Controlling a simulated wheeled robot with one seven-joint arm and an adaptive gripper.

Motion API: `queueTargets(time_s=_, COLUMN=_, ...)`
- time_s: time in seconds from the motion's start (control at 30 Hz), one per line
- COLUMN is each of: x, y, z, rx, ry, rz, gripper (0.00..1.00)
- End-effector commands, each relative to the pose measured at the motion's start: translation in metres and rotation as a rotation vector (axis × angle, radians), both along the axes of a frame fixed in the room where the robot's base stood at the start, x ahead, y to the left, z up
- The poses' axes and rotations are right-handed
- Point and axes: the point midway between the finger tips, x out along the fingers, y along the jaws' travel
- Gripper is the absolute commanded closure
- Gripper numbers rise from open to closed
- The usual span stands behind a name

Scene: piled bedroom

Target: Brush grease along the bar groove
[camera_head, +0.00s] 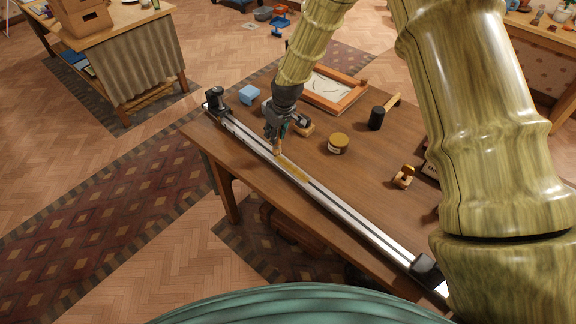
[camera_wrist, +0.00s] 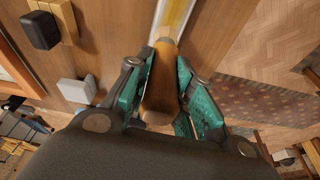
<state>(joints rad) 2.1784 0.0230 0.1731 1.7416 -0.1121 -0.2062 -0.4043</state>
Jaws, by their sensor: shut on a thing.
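The long silver bar (camera_head: 335,205) lies along the table's near edge, with a dark groove down its length and black end blocks. A yellow strip of grease (camera_head: 292,168) shows in the groove near the bar's middle. My gripper (camera_head: 277,140) is shut on a wooden brush handle (camera_wrist: 161,88), which points down at the bar. In the wrist view the handle sits between the teal finger pads, and the yellow streak on the bar (camera_wrist: 172,18) runs just beyond its tip. The bristles are hard to make out. A small jar with a yellow lid (camera_head: 339,140) stands right of my gripper.
Bare tabletop lies between the jar and the bar. A second table with boxes (camera_head: 84,18) stands back left.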

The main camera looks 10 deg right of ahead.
Motion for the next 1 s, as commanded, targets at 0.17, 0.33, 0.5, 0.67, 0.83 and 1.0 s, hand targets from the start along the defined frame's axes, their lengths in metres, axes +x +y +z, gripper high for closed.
queueTargets(time_s=0.17, x=0.0, y=0.0, z=0.002, rx=0.0, ry=0.0, rz=0.0, gripper=1.0)
queueTargets(time_s=0.33, x=0.0, y=0.0, z=0.013, rx=0.001, ry=-0.001, rz=0.0, gripper=1.0)
queueTargets(time_s=0.5, x=0.0, y=0.0, z=0.029, rx=0.0, ry=0.0, rz=0.0, gripper=1.0)
queueTargets(time_s=0.67, x=0.0, y=0.0, z=0.044, rx=0.0, ry=0.0, rz=0.001, gripper=1.0)
queueTargets(time_s=0.83, x=0.0, y=0.0, z=0.051, rx=0.0, ry=0.0, rz=0.001, gripper=1.0)
queueTargets(time_s=1.0, x=0.0, y=0.0, z=0.05, rx=0.0, ry=0.0, rz=0.0, gripper=1.0)
